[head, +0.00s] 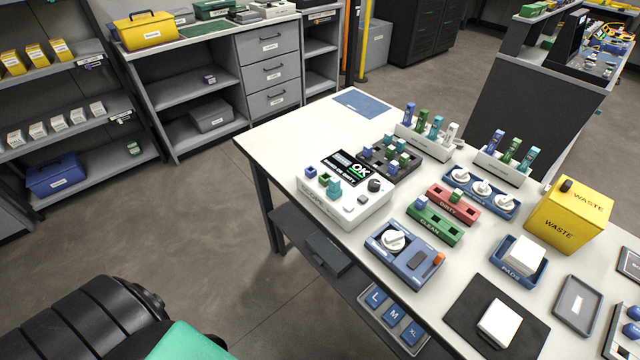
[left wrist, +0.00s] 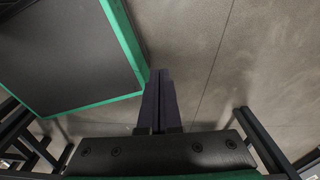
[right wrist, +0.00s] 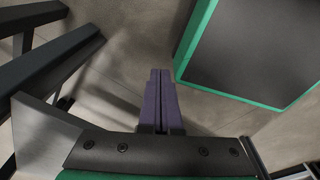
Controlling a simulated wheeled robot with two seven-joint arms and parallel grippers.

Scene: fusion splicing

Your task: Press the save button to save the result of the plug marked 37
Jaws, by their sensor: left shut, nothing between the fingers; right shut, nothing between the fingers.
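A white scope box (head: 345,207) with a dark screen reading "OK" (head: 361,170) stands on the near left part of the white table. Its top carries a dark knob (head: 375,185), small pale buttons and a few blue, green and teal plugs (head: 333,188). I cannot read which button is save or which plug is marked 37. My left gripper (left wrist: 160,74) is shut and empty in the left wrist view, over the floor. My right gripper (right wrist: 159,74) is also shut and empty over the floor in the right wrist view. Neither gripper shows in the head view.
Beside the scope are a dark plug block (head: 377,163), red "DIRTY" (head: 464,208) and green "CLEAN" (head: 424,228) racks, and a blue device (head: 403,262) with a white dial. A yellow waste box (head: 568,222) stands right.

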